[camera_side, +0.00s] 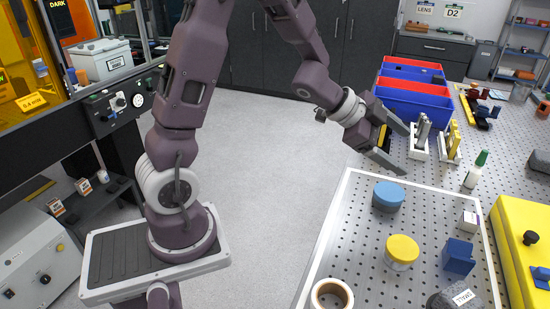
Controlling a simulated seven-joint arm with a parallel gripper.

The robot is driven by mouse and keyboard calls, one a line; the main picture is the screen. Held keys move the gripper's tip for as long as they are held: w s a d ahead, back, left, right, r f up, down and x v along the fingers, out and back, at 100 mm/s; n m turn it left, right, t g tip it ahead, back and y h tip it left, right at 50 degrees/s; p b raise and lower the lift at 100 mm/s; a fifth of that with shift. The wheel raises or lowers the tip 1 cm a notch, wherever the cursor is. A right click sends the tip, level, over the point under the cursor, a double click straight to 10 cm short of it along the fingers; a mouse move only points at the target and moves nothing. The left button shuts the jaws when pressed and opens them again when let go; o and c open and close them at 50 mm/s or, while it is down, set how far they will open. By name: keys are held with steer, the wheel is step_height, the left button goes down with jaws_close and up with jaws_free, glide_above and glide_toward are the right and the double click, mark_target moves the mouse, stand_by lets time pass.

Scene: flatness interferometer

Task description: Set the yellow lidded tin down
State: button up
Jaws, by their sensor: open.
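The yellow lidded tin (402,252) has a bright yellow lid and a pale body. It stands upright on the perforated metal board (345,240) with a raised light rim. My gripper (402,150) is open, up and to the left of the tin in the picture and apart from it. Its fingers point right and slightly down, over the far edge of the board. A yellow patch shows between the fingers near the palm; I cannot tell what it is.
A blue round tin (388,196) stands behind the yellow one. Red and blue bins (412,103) stand behind. A yellow case (526,240) is at right.

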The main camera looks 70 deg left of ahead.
steer(key=s+a+r+n+y, duration=0.5)
steer(key=s+r+n+y, duration=0.1)
steer(key=s+r, duration=0.3)
steer(key=s+d+f+n+g+h, duration=0.1)
steer(key=s+d+n+g, duration=0.1)
steer(key=s, duration=0.8)
steer(key=s+d+f+n+g, duration=0.1)
steer(key=s+d, duration=0.4)
steer(key=s, duration=0.6)
steer(key=shift+s+n+g+h, duration=0.3)
steer(key=shift+n+g+h, duration=0.1)
steer(key=shift+n+g, duration=0.4)
